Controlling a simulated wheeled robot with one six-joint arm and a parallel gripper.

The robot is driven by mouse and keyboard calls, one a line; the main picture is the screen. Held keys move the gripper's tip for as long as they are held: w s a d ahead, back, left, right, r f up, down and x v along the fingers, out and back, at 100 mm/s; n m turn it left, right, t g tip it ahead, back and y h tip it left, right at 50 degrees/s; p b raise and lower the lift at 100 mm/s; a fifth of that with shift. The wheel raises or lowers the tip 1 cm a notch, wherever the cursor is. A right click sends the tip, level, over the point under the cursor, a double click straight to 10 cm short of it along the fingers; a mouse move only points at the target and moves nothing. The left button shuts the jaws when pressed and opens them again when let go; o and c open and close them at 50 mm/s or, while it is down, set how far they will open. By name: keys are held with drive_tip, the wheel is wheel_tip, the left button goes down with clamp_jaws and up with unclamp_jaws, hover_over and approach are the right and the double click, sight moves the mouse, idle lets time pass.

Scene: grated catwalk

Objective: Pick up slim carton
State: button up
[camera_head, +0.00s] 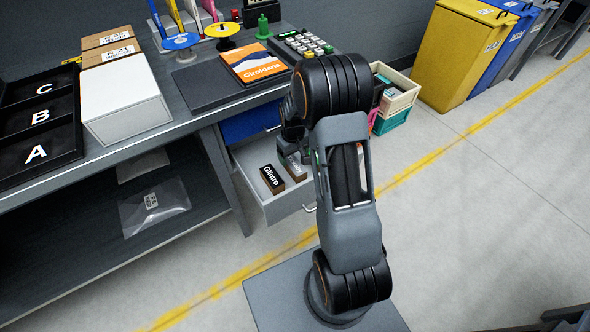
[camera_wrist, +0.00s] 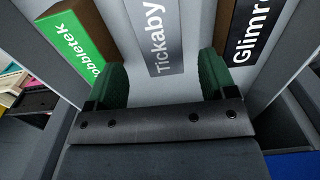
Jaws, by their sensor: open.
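Three cartons lie in an open drawer (camera_head: 262,207). The wrist view shows a grey carton lettered Tickaby (camera_wrist: 157,35), a black-faced brown carton lettered Glimro (camera_wrist: 247,35) and a green-faced brown carton lettered "obbletek" (camera_wrist: 80,35). Which one is the slim carton is not marked; Tickaby looks narrow. My gripper (camera_wrist: 160,66) is open, its green-padded fingers apart over the drawer. Tickaby lies between them in the picture, with Glimro to the right and the green carton to the left. Contact is not visible. In the head view Glimro (camera_head: 272,179) shows, while my arm hides much of the drawer.
The drawer walls stand close around the cartons. The workbench (camera_head: 190,135) above holds a white box (camera_head: 124,100), a black lettered tray (camera_head: 38,130), an orange book (camera_head: 254,64) and a keypad (camera_head: 300,45). Crates (camera_head: 398,95) and a yellow bin (camera_head: 460,50) stand behind my arm.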

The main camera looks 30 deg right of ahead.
sight(293, 163)
drive_tip(key=shift+s+a+f+b, duration=0.1)
drive_tip(key=shift+f+b, duration=0.7)
drive_tip(key=shift+f, duration=2.25)
drive_tip(key=c, duration=1)
